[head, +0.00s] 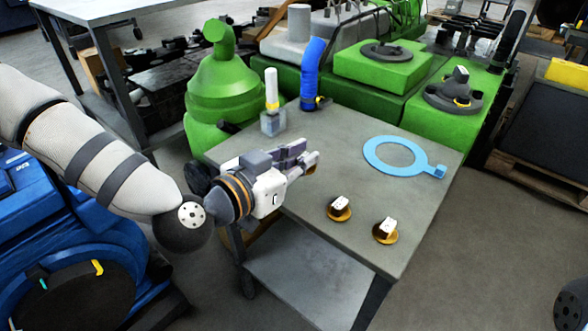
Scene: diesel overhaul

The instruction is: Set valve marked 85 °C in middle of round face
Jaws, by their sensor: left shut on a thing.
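Two small brass valves with white tagged tops, a left one (340,208) and a right one (386,230), stand on the grey table near its front right edge. Their markings are too small to read. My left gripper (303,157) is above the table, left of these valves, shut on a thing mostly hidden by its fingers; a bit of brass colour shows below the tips. A dark grey round housing (440,97) with a small upright block and a yellow part sits on the green machine at right. Another dark round flange (381,51) lies on a green block further back. My right gripper is not in view.
A light blue ring gasket with a tab (375,165) lies flat on the table (345,131).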

